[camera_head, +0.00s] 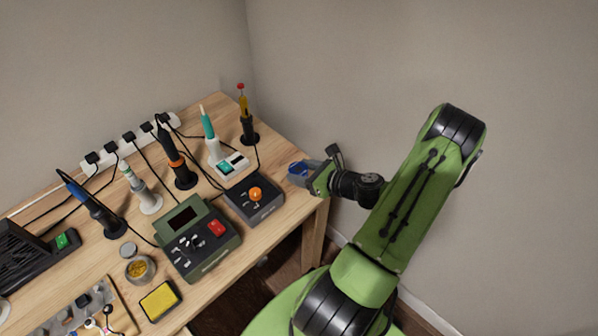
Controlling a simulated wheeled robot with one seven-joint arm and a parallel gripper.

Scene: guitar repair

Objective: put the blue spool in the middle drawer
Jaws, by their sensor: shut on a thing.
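The blue spool (298,169) is at the right end of the wooden workbench, at the tip of my gripper (308,174). My gripper is shut on the spool and comes in from the right, level with the bench's right edge. Whether the spool touches the bench top or hangs just above it, I cannot tell. My green arm fills the right side of the view. No drawer shows in this view.
The workbench (285,150) holds a grey box with an orange knob (255,194), a green control unit (198,238), several soldering irons in stands, a power strip (130,142), a metal tin (139,268) and a yellow sponge (160,300). Walls stand behind and to the right.

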